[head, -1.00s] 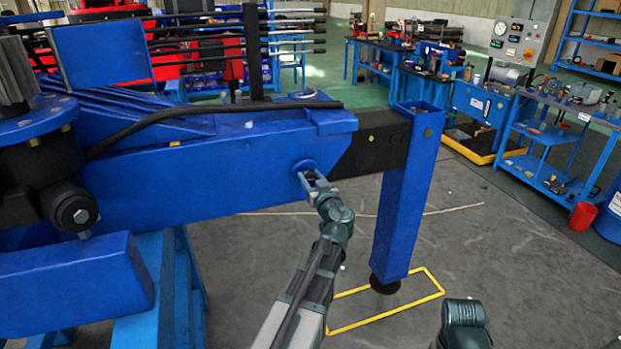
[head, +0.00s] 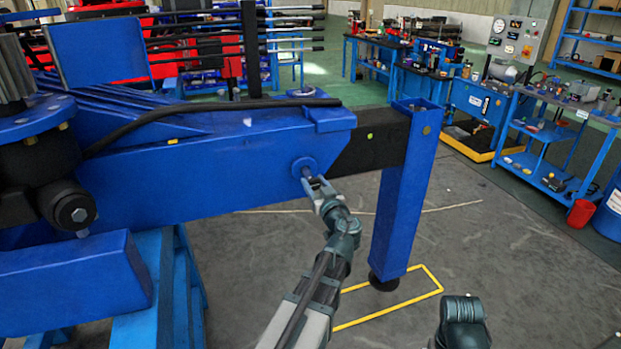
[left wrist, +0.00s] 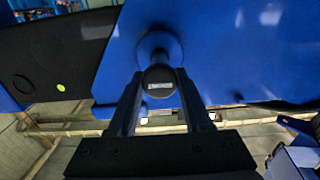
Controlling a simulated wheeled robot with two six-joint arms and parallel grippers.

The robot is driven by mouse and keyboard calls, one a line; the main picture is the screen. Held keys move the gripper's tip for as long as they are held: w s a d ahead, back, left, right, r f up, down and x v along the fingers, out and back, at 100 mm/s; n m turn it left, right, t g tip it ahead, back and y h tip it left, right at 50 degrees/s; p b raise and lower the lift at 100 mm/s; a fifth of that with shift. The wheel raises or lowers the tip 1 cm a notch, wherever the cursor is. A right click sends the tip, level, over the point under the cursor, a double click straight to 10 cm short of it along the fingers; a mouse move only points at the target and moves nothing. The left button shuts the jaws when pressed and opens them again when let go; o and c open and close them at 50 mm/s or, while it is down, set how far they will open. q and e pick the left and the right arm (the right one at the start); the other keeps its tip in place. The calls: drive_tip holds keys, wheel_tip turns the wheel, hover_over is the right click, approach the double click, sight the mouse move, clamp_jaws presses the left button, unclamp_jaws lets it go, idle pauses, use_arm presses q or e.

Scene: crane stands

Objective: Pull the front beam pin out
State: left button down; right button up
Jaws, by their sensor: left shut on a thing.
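The front beam pin (head: 307,174) shows as a short grey rod between the round blue collar (head: 304,166) on the beam's side and my gripper. My left gripper (head: 317,184) is shut on the pin's outer end, a little away from the beam's face. In the left wrist view the pin's round dark end (left wrist: 159,83), with a pale label, sits between the two fingers, in front of the blue collar (left wrist: 158,48). How much of the pin is still inside the beam is hidden. My right gripper is out of view; only a part of that arm shows at the lower right.
The blue beam (head: 200,170) spans the left, with a black inner beam (head: 372,140) running into an upright blue leg (head: 404,200). The leg's foot stands by a yellow floor outline (head: 395,303). Workbenches line the back right. Floor in front is open.

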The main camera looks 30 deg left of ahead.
use_arm(q)
drive_tip(key=shift+s+d+f, duration=0.1)
drive_tip(key=shift+c, duration=1.8)
unclamp_jaws()
drive_tip(key=shift+s+d, duration=0.15)
drive_tip(key=shift+s, duration=0.05)
